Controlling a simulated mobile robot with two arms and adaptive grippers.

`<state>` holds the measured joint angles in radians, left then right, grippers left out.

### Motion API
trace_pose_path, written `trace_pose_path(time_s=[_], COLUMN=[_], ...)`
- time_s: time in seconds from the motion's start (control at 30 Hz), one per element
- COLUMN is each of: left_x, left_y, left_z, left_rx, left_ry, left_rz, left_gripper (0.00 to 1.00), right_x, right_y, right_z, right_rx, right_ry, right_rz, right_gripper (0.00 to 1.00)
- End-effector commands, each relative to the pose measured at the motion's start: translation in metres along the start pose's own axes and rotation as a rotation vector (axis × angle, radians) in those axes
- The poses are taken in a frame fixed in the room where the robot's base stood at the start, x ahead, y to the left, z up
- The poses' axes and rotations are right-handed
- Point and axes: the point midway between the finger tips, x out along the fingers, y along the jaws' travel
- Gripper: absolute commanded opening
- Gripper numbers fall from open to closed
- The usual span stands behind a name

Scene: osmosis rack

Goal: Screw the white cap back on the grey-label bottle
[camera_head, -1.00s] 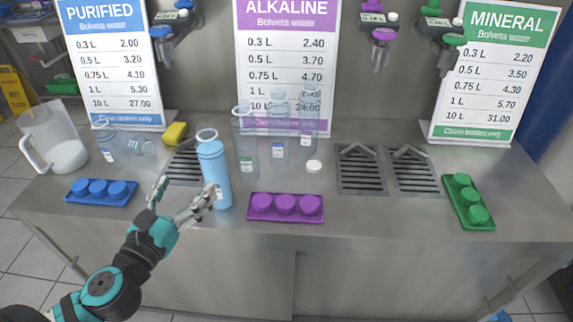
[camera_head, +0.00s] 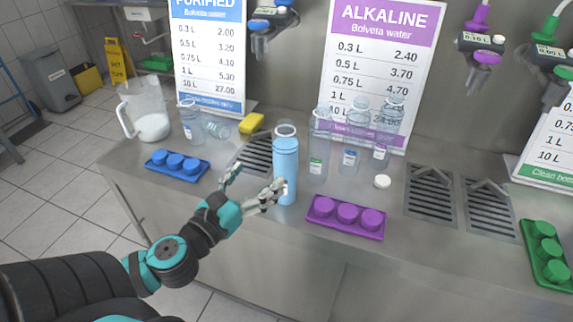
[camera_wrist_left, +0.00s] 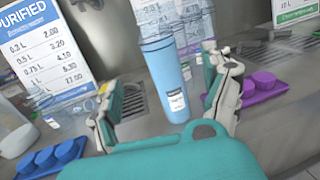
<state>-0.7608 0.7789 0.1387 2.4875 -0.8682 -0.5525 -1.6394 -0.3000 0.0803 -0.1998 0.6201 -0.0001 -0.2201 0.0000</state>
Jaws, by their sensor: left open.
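A light blue bottle (camera_head: 286,170) with a clear ring-like top stands upright on the counter. In the left wrist view the blue bottle (camera_wrist_left: 168,80) carries a pale label with a dark band, perhaps the grey label. A white cap (camera_head: 382,181) lies on the counter to its right, behind the purple tray. Clear bottles with green (camera_head: 317,150), blue (camera_head: 350,150) and purple (camera_head: 379,148) labels stand behind. My left gripper (camera_head: 256,184) is open and empty, with one finger close beside the blue bottle's lower left; contact cannot be told. My right gripper is not in view.
A blue-capped tray (camera_head: 178,179), a purple-capped tray (camera_head: 346,232) and a green-capped tray (camera_head: 546,272) lie along the front of the counter. A clear jug (camera_head: 148,105), a yellow sponge (camera_head: 251,123) and drain grates (camera_head: 432,195) are behind. Dispensers hang above.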

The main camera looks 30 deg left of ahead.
Motion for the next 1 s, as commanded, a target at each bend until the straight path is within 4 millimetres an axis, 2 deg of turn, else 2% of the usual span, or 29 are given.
trace_pose_path(time_s=[0.03, 0.17, 0.27, 0.33, 0.4, 0.47, 0.57, 0.67, 0.7, 0.8, 0.9, 0.97, 1.0], left_x=[0.000, -0.003, -0.013, -0.026, -0.043, -0.058, -0.081, -0.102, -0.110, -0.124, -0.130, -0.134, -0.138], left_y=[0.001, 0.014, 0.032, 0.040, 0.037, 0.027, -0.001, -0.039, -0.057, -0.098, -0.113, -0.116, -0.116], left_z=[-0.001, -0.014, -0.044, -0.076, -0.113, -0.143, -0.189, -0.233, -0.251, -0.306, -0.355, -0.385, -0.407], left_rx=[-0.014, -0.213, -0.579, -0.910, -1.241, -1.487, -1.829, -2.099, -2.188, -2.328, -2.353, -2.347, -2.340], left_ry=[0.003, 0.035, 0.086, 0.123, 0.153, 0.172, 0.195, 0.213, 0.220, 0.226, 0.223, 0.223, 0.223], left_rz=[0.007, 0.098, 0.271, 0.437, 0.618, 0.773, 1.031, 1.307, 1.426, 1.699, 1.812, 1.846, 1.860], left_gripper=[0.73, 0.56, 0.55, 0.55, 0.55, 0.55, 0.55, 0.55, 0.55, 0.55, 0.55, 0.55, 0.55], right_x=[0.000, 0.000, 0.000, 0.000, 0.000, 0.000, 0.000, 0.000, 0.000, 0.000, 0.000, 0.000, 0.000], right_y=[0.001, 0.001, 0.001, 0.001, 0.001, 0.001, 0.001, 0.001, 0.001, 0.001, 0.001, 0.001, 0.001], right_z=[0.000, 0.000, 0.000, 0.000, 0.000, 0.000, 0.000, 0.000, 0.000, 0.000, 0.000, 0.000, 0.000], right_rx=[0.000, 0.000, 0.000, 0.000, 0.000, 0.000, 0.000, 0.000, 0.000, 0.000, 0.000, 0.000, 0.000], right_ry=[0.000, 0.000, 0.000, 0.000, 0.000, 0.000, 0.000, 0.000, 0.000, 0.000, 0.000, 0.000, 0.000], right_rz=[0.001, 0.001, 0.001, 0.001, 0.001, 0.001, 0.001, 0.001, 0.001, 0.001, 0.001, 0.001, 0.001], right_gripper=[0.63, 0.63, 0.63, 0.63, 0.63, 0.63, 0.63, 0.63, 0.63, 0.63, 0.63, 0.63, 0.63])
